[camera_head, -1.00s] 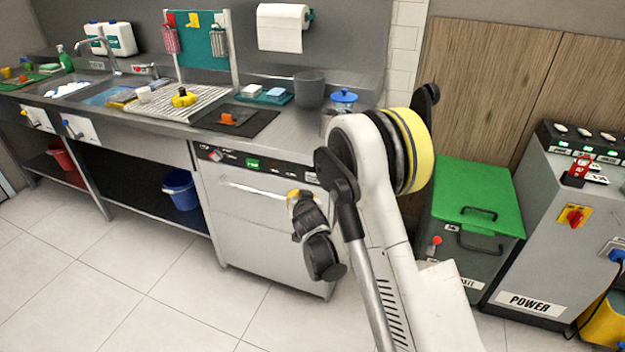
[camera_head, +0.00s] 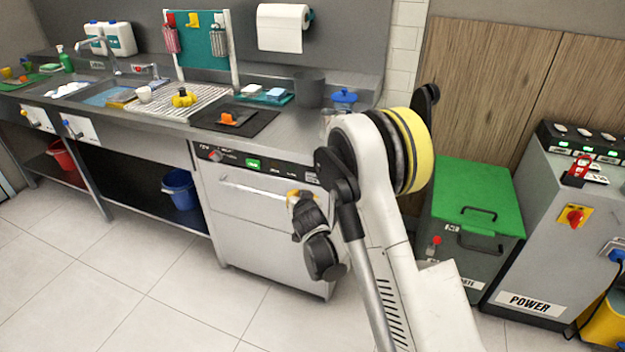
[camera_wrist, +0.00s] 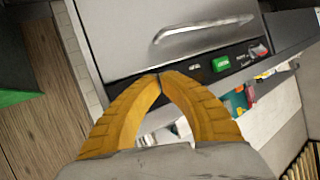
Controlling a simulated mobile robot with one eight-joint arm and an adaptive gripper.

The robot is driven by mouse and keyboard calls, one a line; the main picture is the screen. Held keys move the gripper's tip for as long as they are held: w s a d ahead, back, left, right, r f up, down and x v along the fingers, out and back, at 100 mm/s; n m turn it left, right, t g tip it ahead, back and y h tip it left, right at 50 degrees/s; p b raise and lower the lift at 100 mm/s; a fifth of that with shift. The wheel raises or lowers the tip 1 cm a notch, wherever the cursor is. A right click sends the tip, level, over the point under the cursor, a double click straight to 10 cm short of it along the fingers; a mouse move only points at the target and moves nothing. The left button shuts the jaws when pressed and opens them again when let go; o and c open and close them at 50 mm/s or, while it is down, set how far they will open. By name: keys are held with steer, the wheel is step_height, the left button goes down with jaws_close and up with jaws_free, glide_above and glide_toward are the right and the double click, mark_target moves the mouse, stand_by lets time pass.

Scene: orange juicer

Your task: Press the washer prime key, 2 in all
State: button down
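The washer (camera_head: 262,235) is a steel front-loading machine under the counter, with a dark control panel along its top edge. The panel carries a lit green key (camera_head: 252,163), a red knob (camera_head: 215,156) and small labelled keys (camera_head: 311,178) toward its right end. The labels are too small to read, so I cannot tell which is the prime key. My gripper (camera_head: 291,193) is in front of the panel's right part. In the wrist view my yellow fingers (camera_wrist: 161,75) meet at their tips, empty, over the panel's end beside a small label (camera_wrist: 195,66). I cannot tell whether they touch it.
The washer's bar handle (camera_wrist: 205,32) sticks out close to the panel. The counter above holds a dark mat (camera_head: 262,119) and a grey pot (camera_head: 309,89). A green-lidded bin (camera_head: 480,190) and a power cabinet (camera_head: 535,260) stand at right. The floor at left is clear.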

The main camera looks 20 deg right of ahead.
mark_target(313, 177)
stand_by(0.4)
steer(key=s+a, duration=0.2)
steer(key=s, duration=0.1)
steer(key=shift+a, duration=0.1)
steer(key=shift+w+d, duration=0.85)
steer(key=shift+w, duration=0.35)
steer(key=shift+w+d, duration=0.9)
steer(key=shift+w, duration=0.25)
steer(key=shift+w+d, duration=0.85)
steer(key=shift+w, duration=0.35)
steer(key=shift+w+d, duration=0.1)
steer(key=shift+w+d, duration=0.15)
steer(key=shift+w, duration=0.1)
